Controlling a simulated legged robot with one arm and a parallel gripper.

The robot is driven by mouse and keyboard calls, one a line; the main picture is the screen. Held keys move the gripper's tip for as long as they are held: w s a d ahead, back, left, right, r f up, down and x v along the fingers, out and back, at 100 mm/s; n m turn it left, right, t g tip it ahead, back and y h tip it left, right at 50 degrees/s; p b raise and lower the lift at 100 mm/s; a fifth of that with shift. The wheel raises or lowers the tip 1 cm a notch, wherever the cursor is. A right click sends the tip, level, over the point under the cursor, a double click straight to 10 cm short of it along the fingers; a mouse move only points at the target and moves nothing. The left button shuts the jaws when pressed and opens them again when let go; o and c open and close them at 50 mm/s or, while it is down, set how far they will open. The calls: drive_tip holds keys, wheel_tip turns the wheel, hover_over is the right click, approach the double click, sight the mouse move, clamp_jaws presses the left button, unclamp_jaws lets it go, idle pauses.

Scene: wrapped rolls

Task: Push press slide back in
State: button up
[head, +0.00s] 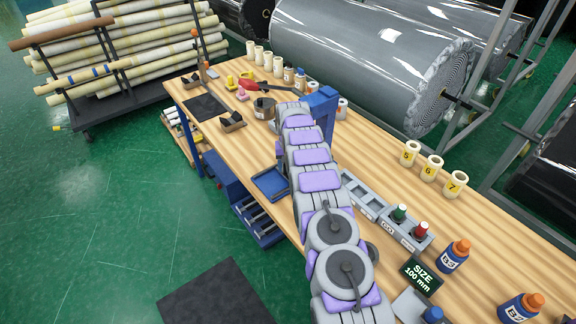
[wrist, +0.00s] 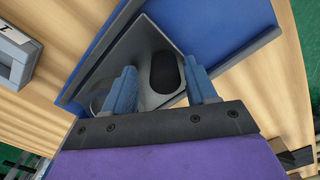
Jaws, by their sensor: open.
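A blue press frame (head: 328,108) stands on the wooden bench, partly behind my arm. A blue tray-like slide (head: 268,186) sticks out from the press over the bench's near edge. In the wrist view, a blue panel with a raised rim (wrist: 240,30) fills the upper part. A grey plate with a dark oval (wrist: 165,72) lies against it. My gripper (wrist: 162,88) is open, its two blue fingers apart in front of the grey plate, with nothing seen held between them. Whether the fingers touch the plate cannot be told. My arm hides the gripper in the head view.
Cream numbered rolls (head: 432,168) and orange-capped bottles (head: 455,255) are farther right. A dark pot (head: 264,108) and red-handled tool lie left of the press. Floor in front of the bench is mostly free.

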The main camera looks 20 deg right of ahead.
drive_tip(key=shift+r, duration=0.1)
wheel_tip(320, 180, up, 17)
drive_tip(key=p, duration=0.4)
drive_tip(key=shift+w, duration=0.15)
drive_tip(key=shift+r, duration=0.1)
idle(0.4)
drive_tip(key=s+a+r+n+b, duration=0.1)
drive_tip(key=s+a+r, duration=0.4)
drive_tip(key=s+r, duration=0.45)
drive_tip(key=s+a+r+g+b, duration=0.1)
drive_tip(key=s+a+r, duration=0.15)
drive_tip(key=s, duration=0.45)
drive_tip(key=s+a+r+b, duration=0.1)
drive_tip(key=s+a+r, duration=0.1)
drive_tip(key=s+r, duration=0.35)
drive_tip(key=s+a+f, duration=0.1)
drive_tip(key=s+f, duration=0.1)
drive_tip(key=s, duration=0.9)
drive_tip(key=s+a+f+n+b, duration=0.1)
drive_tip(key=s+f, duration=0.2)
drive_tip(key=s, duration=0.9)
drive_tip(key=s+a+f+n, duration=0.1)
drive_tip(key=s+f, duration=0.2)
drive_tip(key=s, duration=0.9)
drive_tip(key=shift+a+f+g+b, duration=0.25)
drive_tip(key=shift+g+b, duration=0.05)
drive_tip(key=shift+g, duration=0.1)
